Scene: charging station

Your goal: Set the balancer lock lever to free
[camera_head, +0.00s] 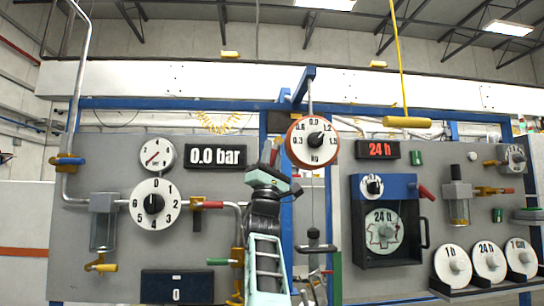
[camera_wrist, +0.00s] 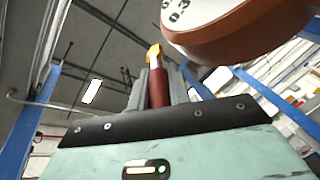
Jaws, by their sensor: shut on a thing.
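The balancer (camera_head: 331,150) is a round gauge with an orange-brown rim and a white kg dial, hung from a blue arm; its underside fills the upper right of the wrist view (camera_wrist: 235,42). A lever with a dark red grip (camera_wrist: 158,88) and a yellow end (camera_wrist: 154,52) stands between my fingers in the wrist view. In the head view the lever (camera_head: 275,151) is small and partly hidden, just left of the dial. My gripper (camera_head: 270,165) is shut on the red grip, which also shows in the wrist view (camera_wrist: 160,78). Any lock or free marking is not readable.
A blue post (camera_head: 263,130) stands close behind my gripper. A grey panel with gauges and a 0.0 bar display (camera_head: 215,157) is to the left. A blue-topped box (camera_head: 400,183) and labelled weights (camera_head: 453,258) are to the right. A yellow handle (camera_head: 407,122) hangs upper right.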

